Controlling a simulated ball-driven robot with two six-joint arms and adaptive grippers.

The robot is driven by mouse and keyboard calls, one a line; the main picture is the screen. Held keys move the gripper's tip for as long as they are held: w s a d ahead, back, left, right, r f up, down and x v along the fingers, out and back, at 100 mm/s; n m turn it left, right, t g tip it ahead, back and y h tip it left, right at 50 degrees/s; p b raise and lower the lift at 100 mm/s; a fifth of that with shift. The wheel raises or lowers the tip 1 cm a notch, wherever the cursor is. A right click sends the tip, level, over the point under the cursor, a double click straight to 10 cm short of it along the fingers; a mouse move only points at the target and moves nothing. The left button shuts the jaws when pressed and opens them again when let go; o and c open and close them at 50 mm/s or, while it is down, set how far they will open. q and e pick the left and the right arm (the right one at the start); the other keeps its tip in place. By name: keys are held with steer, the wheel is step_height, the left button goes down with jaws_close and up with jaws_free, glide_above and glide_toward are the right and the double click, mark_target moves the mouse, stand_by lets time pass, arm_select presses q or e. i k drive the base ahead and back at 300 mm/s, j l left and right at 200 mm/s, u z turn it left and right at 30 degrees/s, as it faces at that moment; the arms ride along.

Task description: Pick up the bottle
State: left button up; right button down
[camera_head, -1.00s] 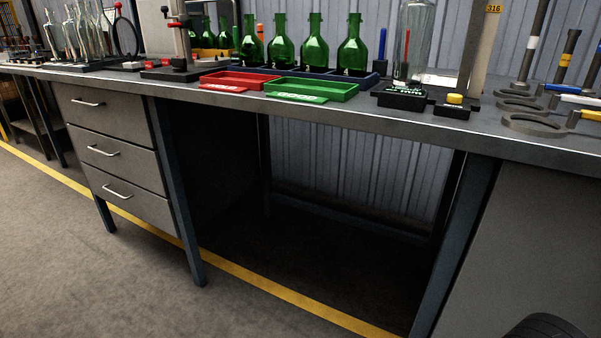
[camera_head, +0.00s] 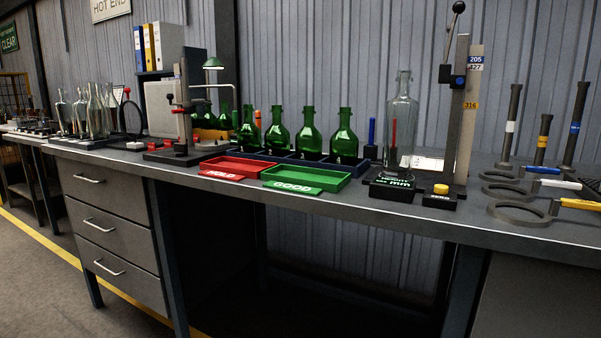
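Several green bottles (camera_head: 310,133) stand upright in a row in a dark blue rack (camera_head: 312,160) on the workbench. A clear bottle (camera_head: 401,120) stands upright at the black height gauge (camera_head: 394,187), right of the green row. More clear bottles (camera_head: 96,112) stand in a group at the bench's left. I cannot tell from the picture which bottle is meant. Neither of my grippers shows in the head view.
A red HOLD tray (camera_head: 236,167) and a green GOOD tray (camera_head: 306,180) sit empty before the rack. A post fixture (camera_head: 185,110) stands left of them. Ring gauges (camera_head: 520,211) and handled tools (camera_head: 511,125) lie and stand at the right. The floor before the bench is clear.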

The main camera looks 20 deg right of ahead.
mark_target(401, 113)
steer(key=i, duration=0.3)
steer(key=i+j+z, duration=0.25)
steer(key=i+z, duration=0.2)
steer(key=i, duration=0.15)
steer(key=i+j+z, duration=0.4)
steer(key=i+z, duration=0.15)
steer(key=z, duration=0.2)
